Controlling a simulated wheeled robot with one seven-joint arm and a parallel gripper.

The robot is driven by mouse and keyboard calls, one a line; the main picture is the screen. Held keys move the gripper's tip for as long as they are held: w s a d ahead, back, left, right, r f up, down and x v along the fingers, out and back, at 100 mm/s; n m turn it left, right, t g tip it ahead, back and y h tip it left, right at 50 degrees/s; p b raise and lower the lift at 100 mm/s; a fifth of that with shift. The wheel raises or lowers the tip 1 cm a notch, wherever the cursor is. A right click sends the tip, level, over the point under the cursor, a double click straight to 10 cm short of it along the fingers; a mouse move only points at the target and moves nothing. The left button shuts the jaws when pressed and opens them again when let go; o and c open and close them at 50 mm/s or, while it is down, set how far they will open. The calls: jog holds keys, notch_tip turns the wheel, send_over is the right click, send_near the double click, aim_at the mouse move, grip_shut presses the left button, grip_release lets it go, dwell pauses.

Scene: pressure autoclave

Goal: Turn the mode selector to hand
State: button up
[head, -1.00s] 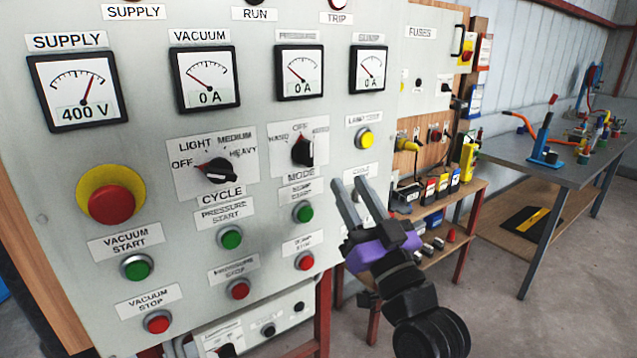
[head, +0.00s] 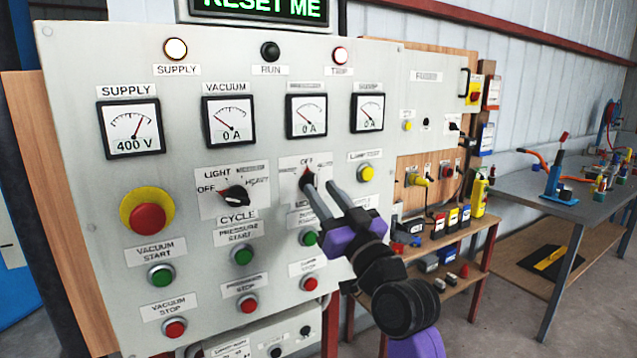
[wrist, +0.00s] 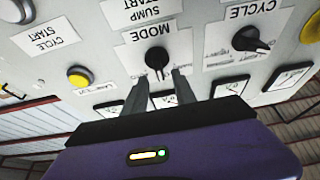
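The mode selector (head: 307,177) is a black knob on a white plate on the grey control panel. Its pointer is up at OFF; the side labels are mostly hidden by my gripper in the head view. In the wrist view the panel is upside down and the mode selector (wrist: 157,58) sits above the word MODE in true orientation, pointing toward the fingers. My gripper (head: 318,187) is open, fingers aimed at the knob. In the wrist view my gripper (wrist: 159,76) has one fingertip on each side just short of the knob; contact cannot be told.
The cycle selector (head: 236,195) is left of the mode selector. A yellow lamp-test button (head: 367,173) is to the right. A green button (head: 308,238) and a red button (head: 309,284) lie below. A red emergency stop (head: 147,217) is further left.

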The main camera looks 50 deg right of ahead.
jog(key=shift+x, duration=1.2)
grip_shut()
